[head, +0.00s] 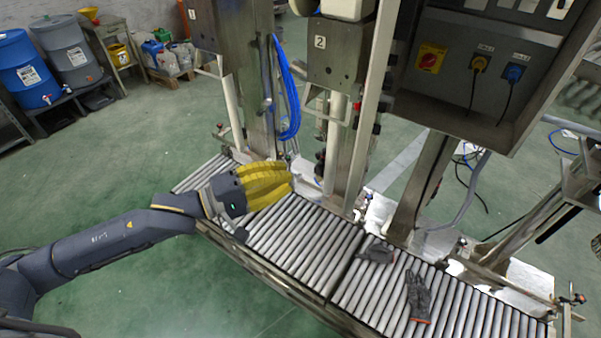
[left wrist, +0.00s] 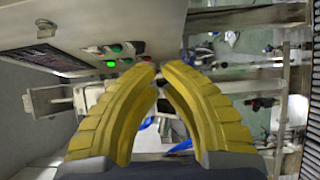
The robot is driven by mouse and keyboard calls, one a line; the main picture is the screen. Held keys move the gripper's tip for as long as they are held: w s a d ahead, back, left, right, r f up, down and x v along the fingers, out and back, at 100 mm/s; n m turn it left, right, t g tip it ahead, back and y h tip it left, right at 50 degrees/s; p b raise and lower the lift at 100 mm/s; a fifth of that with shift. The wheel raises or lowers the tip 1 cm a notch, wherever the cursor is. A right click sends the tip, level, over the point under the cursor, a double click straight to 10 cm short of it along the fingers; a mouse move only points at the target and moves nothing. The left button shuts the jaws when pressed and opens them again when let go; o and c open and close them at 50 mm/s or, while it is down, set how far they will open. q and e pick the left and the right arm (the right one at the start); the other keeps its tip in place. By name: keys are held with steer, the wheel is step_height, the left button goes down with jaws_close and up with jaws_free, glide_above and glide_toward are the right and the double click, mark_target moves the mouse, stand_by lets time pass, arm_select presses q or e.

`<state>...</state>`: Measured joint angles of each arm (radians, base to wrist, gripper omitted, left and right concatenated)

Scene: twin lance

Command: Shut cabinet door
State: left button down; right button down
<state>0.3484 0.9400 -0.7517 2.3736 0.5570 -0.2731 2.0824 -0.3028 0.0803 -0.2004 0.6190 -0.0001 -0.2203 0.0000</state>
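A grey metal electrical cabinet (head: 470,75) with a red-on-yellow switch and two plugged sockets stands at the upper right of the head view. I cannot make out for sure which panel is its door or how far it stands open. My left gripper (head: 290,178) has yellow ribbed fingers and hangs over the roller conveyor, left of the cabinet and apart from it. In the left wrist view its fingertips (left wrist: 158,67) come together with nothing seen held between them. A pale control box (left wrist: 90,40) with a lit green button lies beyond them. My right gripper is not in view.
The roller conveyor (head: 300,238) runs below the arm, with grey gloves (head: 418,294) on its right part. Metal posts (head: 360,130) and a hanging blue hose (head: 288,90) stand behind it. Blue and grey barrels (head: 25,75) are far left. Green floor is clear in front.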

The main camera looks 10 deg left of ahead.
arm_select(q)
steer(key=s+d+x, duration=0.1)
steer(key=s+x, duration=0.1)
steer(key=x, duration=0.9)
steer(key=shift+d, duration=0.5)
